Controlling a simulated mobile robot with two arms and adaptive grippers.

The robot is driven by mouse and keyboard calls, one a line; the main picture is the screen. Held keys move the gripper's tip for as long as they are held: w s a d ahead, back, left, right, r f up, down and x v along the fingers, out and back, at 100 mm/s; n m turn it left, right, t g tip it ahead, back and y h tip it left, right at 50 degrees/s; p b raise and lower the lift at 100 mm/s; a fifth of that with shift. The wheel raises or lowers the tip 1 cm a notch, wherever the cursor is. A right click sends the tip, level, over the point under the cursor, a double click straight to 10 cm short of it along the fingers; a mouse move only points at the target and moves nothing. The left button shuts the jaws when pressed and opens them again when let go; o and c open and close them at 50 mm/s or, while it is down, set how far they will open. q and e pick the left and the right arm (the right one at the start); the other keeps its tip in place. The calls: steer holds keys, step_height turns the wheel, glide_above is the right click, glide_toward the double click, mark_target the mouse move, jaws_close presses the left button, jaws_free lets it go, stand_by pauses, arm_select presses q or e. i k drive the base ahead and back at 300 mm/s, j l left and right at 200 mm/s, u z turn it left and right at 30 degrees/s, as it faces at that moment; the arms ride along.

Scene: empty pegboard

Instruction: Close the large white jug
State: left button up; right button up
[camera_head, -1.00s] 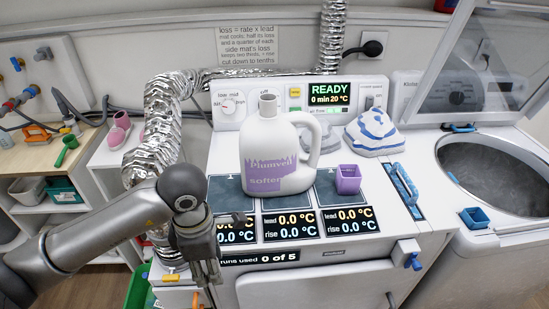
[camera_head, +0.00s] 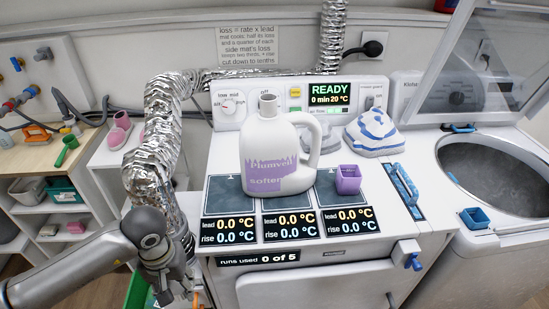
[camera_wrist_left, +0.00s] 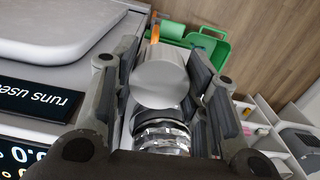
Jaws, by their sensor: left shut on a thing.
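The large white jug (camera_head: 262,150) with a purple label stands upright on the appliance top, on the middle dark mat. Its neck (camera_head: 267,104) is uncovered at the top, and no lid shows on it. My left gripper (camera_head: 174,289) is low at the left front of the appliance, well apart from the jug. In the left wrist view it is shut on a smooth grey rounded piece (camera_wrist_left: 160,82) between its fingers. I cannot tell for sure whether this is the jug's cap. My right gripper is not in view.
A foil duct (camera_head: 152,150) runs up behind my left arm. A purple cup (camera_head: 348,180) and a blue-striped white bundle (camera_head: 374,133) are right of the jug. An open washer tub (camera_head: 495,175) is at the right. A green bin (camera_wrist_left: 207,42) shows in the wrist view.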

mark_target(272, 166)
steer(key=i+j, duration=0.15)
steer(key=j, duration=0.9)
steer(key=i+j+z, duration=0.1)
steer(key=j, duration=0.95)
steer(key=i+j, duration=0.1)
steer(key=j, duration=0.95)
steer(key=i+j+z, duration=0.1)
steer(key=j, duration=0.95)
